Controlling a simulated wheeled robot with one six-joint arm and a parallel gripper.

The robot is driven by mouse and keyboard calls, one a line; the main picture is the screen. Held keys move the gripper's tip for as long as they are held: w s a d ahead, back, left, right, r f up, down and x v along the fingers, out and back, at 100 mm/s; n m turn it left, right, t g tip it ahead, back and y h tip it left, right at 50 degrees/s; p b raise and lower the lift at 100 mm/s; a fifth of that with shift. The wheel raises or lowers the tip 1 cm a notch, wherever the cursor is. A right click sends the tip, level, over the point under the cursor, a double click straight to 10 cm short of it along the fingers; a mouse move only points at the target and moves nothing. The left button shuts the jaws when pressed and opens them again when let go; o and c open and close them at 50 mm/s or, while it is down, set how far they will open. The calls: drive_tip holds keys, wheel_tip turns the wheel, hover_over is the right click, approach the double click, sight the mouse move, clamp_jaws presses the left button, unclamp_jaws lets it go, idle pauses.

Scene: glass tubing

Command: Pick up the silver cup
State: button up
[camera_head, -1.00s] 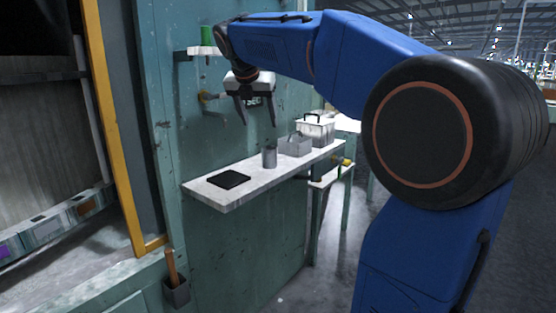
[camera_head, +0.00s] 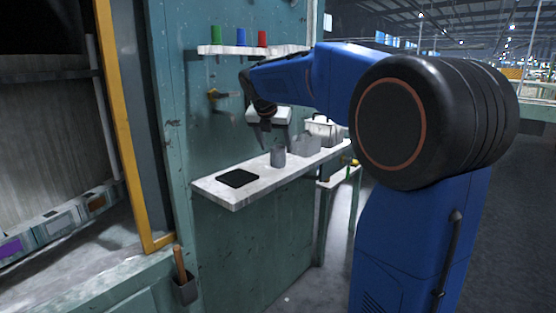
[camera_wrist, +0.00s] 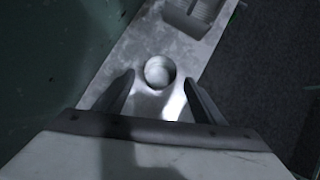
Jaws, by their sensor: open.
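The silver cup (camera_head: 278,157) stands upright on the white shelf (camera_head: 215,190), right of a black square pad. In the wrist view the cup (camera_wrist: 159,71) shows from above as a round, open rim just beyond the fingertips, roughly centred between them. My gripper (camera_wrist: 160,82) is open and empty, pointing down at the shelf. In the head view my gripper (camera_head: 272,140) is just above the cup, apart from it as far as I can tell; the fingers are partly hidden.
The black pad (camera_head: 238,178) lies on the shelf's left part. A grey bin (camera_head: 306,144) stands close right of the cup, with a white box (camera_head: 326,127) behind it. A wall tap (camera_head: 218,96) and an upper shelf with green, blue and red items (camera_head: 238,50) are above.

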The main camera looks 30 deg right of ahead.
sight(278, 151)
drive_tip(key=x, duration=0.5)
drive_tip(key=shift+w, duration=0.1)
drive_tip(key=shift+r, duration=0.1)
drive_tip(key=shift+c, duration=0.3)
drive_tip(key=c, duration=1.1)
drive_tip(key=shift+r, duration=0.1)
